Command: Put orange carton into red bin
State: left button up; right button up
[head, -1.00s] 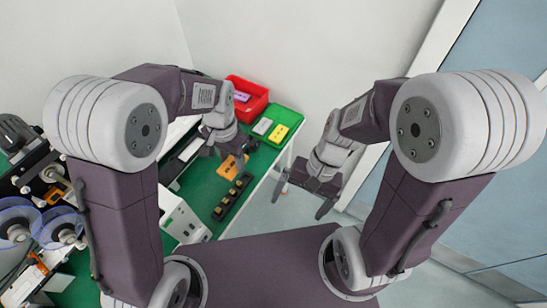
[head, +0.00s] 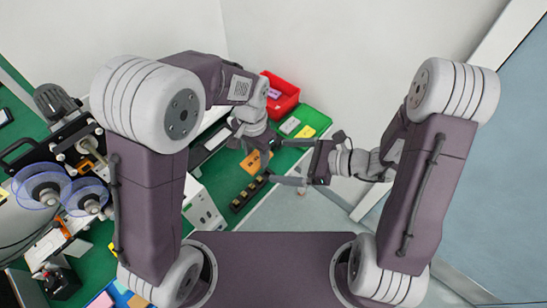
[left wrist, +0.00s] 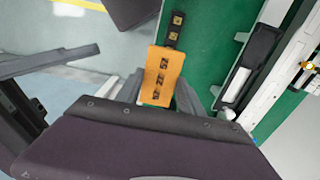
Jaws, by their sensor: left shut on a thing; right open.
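The orange carton (head: 252,163) is a flat orange piece with dark markings, above the green tabletop at the near end of the left gripper. In the left wrist view the carton (left wrist: 163,72) sits between the two fingers of my left gripper (left wrist: 158,88), which is shut on it. In the head view the left gripper (head: 246,146) partly hides the carton. The red bin (head: 288,104) stands beyond the left gripper at the back of the table, with a purple item in it. My right gripper (head: 277,161) is open and empty, close to the right of the carton.
A black strip holder (head: 240,204) with several small blocks lies near the carton. Reel machinery (head: 75,190) fills the left. Open floor (head: 300,220) lies right of the table.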

aim_at(257, 159)
jog(key=x, duration=0.7)
jog(key=shift+d, duration=0.1)
jog(key=c, duration=1)
pick_arm(q)
jog(key=o, duration=1)
pick_arm(e)
jog(key=shift+c, duration=0.2)
pick_arm(q)
notch_tip(257, 159, up, 12)
